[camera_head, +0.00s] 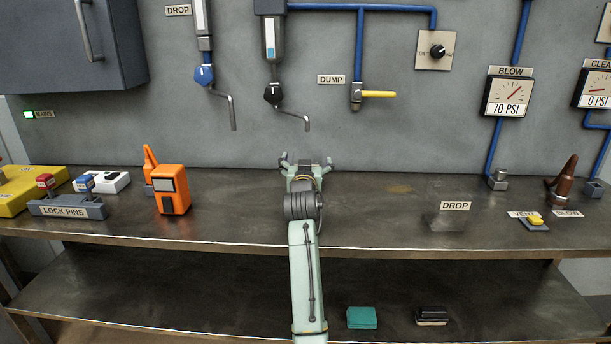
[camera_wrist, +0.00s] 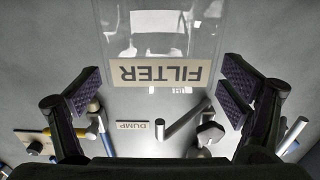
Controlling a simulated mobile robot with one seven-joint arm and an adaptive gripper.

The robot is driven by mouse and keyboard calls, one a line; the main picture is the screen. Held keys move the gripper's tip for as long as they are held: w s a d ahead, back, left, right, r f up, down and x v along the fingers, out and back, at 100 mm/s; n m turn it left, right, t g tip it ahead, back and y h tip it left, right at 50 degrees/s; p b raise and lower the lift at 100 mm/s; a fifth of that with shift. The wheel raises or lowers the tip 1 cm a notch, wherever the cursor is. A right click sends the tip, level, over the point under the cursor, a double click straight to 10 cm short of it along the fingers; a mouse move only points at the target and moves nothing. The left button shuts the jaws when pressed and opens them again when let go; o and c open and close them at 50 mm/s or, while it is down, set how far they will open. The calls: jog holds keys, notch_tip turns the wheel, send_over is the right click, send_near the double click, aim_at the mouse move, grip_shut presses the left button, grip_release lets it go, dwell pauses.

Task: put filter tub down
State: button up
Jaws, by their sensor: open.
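The filter tub (camera_wrist: 160,30) is a clear, see-through box with a beige FILTER label (camera_wrist: 160,73), upside down at the top middle of the wrist view. I cannot make out the tub in the head view, where my gripper and arm cover that part of the bench. My gripper (camera_head: 306,160) is over the middle of the bench, near the back wall. No pad visibly presses on the tub. I cannot tell what the tub rests on.
An orange device (camera_head: 172,190) and the LOCK PINS block (camera_head: 66,208) stand on the bench (camera_head: 385,200) at left. A DROP label (camera_head: 455,206) on a clear box, and a yellow part (camera_head: 536,219), are at right. Levers and a yellow-handled valve (camera_head: 378,94) hang on the wall.

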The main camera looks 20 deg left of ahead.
jog(key=b+v, duration=0.2)
jog(key=v, duration=0.7)
jog(key=shift+a+r, duration=0.1)
